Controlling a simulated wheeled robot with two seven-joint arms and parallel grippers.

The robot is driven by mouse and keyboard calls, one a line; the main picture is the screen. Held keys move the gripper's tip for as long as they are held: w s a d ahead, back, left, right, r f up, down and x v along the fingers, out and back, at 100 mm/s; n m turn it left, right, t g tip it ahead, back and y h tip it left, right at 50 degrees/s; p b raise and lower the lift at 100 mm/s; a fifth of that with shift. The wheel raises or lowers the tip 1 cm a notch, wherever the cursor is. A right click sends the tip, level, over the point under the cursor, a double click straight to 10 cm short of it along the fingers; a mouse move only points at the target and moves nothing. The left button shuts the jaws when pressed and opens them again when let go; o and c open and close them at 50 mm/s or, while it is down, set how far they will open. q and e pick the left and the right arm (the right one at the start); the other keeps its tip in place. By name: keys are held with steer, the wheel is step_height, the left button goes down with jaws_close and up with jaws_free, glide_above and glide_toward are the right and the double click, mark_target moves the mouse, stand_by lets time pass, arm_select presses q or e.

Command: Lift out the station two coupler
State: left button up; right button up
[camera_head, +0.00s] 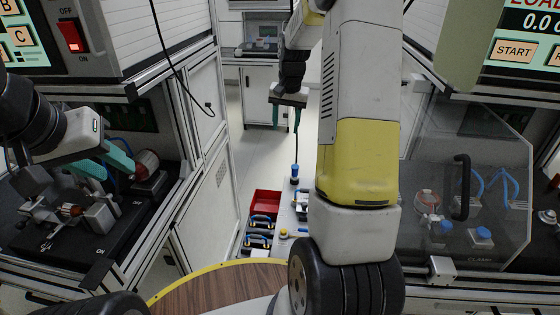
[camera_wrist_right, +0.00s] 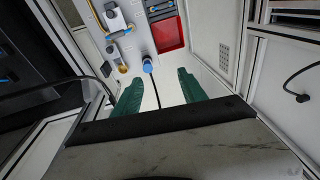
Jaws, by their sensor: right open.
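I cannot tell for sure which part is the station two coupler. A blue-capped plug (camera_head: 294,172) on a black cable stands on the pale bench between the stations; it also shows in the right wrist view (camera_wrist_right: 148,67). My right gripper (camera_head: 286,118) is open and empty, its green fingers apart (camera_wrist_right: 160,92), with the cable hanging between them in view. My left gripper (camera_head: 106,163) is at the left station, its teal fingers beside a silver and red cylinder (camera_head: 148,164). Whether it grips anything is unclear.
The right station has a clear cover (camera_head: 500,150) with a black handle (camera_head: 461,187). A wooden round table edge (camera_head: 215,290) is in front. Floor shows behind.

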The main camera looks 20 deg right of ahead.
steer(key=m+g, duration=0.1)
steer(key=m, duration=0.1)
glide_above(295, 166)
steer(key=a, duration=0.1)
step_height(295, 166, down, 11)
steer(key=shift+g, duration=0.4)
steer(key=f, duration=0.4)
steer(key=d+f, duration=0.1)
steer(key=f, duration=0.1)
steer(key=shift+f, duration=0.25)
step_height(295, 166, down, 6)
steer(key=shift+r, duration=0.15)
jaws_close()
